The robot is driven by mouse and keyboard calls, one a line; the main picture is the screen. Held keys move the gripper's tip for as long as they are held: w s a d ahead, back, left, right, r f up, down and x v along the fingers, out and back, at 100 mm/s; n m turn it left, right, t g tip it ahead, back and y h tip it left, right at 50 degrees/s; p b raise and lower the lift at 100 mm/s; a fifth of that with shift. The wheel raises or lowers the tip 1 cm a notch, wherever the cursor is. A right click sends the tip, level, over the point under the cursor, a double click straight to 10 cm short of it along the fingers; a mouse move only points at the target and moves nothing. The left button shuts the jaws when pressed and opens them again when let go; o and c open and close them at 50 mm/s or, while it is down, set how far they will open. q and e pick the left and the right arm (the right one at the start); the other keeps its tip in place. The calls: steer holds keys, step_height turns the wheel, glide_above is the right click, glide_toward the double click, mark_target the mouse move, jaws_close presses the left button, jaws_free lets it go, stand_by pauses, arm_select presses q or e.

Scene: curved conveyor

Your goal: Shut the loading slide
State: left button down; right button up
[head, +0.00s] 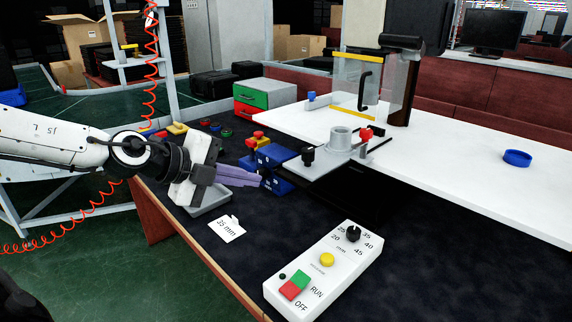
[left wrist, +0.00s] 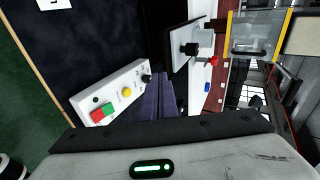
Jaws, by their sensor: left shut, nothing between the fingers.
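The loading slide (head: 322,168) looks like a flat grey plate with a black knob (head: 308,155) on its near left part. It sticks out to the left past the white table's edge, beside a grey round fixture (head: 341,138). In the left wrist view the plate (left wrist: 180,30) and its black knob (left wrist: 190,49) show above the fingertips. My left gripper (head: 258,179) has purple fingers, shut and empty, pointing right at the blue blocks' height, left of the slide. Whether the fingertips touch the blue blocks (head: 277,182) I cannot tell. My right gripper is in neither view.
A white control box (head: 325,270) with a dial and buttons lies in front on the dark bench. A red knob (head: 365,134) and a clear guard with a black handle (head: 364,92) stand behind the slide. A blue ring (head: 517,158) lies on the white table, otherwise mostly clear.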

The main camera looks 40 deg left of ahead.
arm_select(q)
steer(key=s+a+r+y, duration=0.1)
steer(key=a+r, duration=0.2)
glide_toward(288, 167)
step_height(288, 167, down, 3)
steer(key=w, duration=0.3)
steer(key=shift+w+f+b, duration=0.1)
steer(key=shift+f+b, duration=0.05)
steer(key=shift+b, duration=0.15)
steer(key=shift+w+d, duration=0.15)
steer(key=shift+w, duration=0.8)
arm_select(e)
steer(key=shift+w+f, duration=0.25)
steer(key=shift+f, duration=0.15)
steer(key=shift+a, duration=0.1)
